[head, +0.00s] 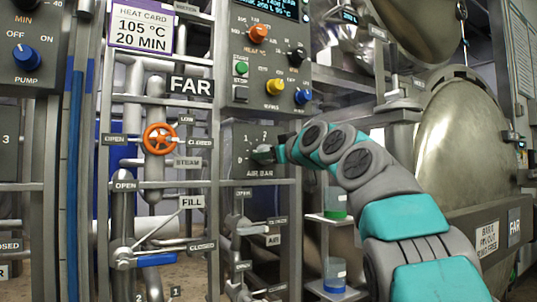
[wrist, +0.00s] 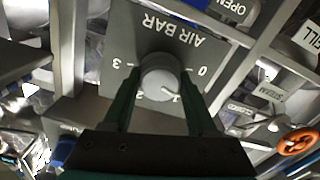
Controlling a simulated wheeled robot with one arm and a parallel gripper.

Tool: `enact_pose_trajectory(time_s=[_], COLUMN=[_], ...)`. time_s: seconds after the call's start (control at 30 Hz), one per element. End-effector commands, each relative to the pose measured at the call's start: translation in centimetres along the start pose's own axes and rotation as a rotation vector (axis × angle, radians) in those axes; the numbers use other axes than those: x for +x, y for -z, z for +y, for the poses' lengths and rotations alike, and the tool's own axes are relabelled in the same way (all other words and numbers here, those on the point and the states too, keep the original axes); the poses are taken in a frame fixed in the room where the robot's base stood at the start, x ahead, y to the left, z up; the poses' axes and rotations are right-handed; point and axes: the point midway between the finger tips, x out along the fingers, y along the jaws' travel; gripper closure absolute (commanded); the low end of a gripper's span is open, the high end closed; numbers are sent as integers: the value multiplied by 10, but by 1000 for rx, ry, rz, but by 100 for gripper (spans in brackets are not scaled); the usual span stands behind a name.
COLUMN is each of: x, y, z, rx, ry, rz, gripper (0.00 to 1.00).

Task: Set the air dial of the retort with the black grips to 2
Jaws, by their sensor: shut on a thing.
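The air dial (wrist: 158,70) is a round grey knob on a grey plate (wrist: 122,35) lettered AIR BAR, upside down in the wrist view. Its scale runs from 0 at right to 3 at left, with the 1 and 2 partly hidden below the knob. The white pointer line slants down-right, toward the 1. My gripper (wrist: 160,78) is shut on the knob, one finger on each side. In the head view my gripper (head: 275,153) reaches the AIR BAR plate (head: 240,135) from the right and hides most of the dial. I cannot make out black grips.
An orange handwheel (head: 160,138) and a blue-gripped lever (head: 157,260) are at left, near a FAR sign (head: 191,86). A control box (head: 262,60) with coloured knobs is above the dial. A retort door (head: 465,145) is at right. Pipes and frame bars crowd the dial.

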Motion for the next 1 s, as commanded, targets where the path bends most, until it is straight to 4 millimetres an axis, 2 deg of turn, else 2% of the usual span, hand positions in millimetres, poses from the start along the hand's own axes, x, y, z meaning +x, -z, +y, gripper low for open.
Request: enact_pose_trajectory(time_s=[0.27,0.47,1.0], x=[0,0,1], y=[0,1,1], z=[0,0,1], rx=[36,142,634], ry=[0,1,2], rz=[0,-1,-3], gripper=[98,98,98])
